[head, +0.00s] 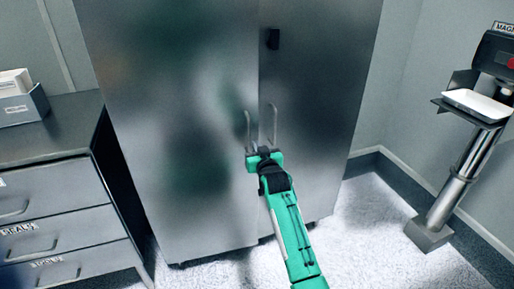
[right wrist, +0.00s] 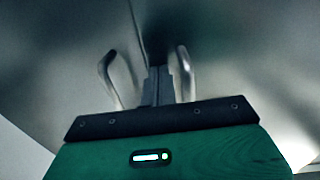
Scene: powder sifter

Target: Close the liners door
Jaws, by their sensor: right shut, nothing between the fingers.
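A tall steel cabinet has a wide left door (head: 170,110) and a narrower right door (head: 320,90) that meet at a vertical seam. No liners label is readable on it, so I cannot tell which door bears that name. Both doors look flush or nearly so. The left handle (head: 247,127) and right handle (head: 273,125) flank the seam; they also show in the right wrist view as a left bar (right wrist: 112,78) and a right bar (right wrist: 187,72). My right gripper (head: 264,151) is shut and empty, low between the handles by the seam. Contact is unclear. My left gripper is out of view.
A drawer unit (head: 55,205) with a box (head: 22,105) on top stands at the left. A pedestal scale (head: 465,175) with a white tray (head: 478,104) stands at the right. Open floor (head: 365,225) lies right of the cabinet.

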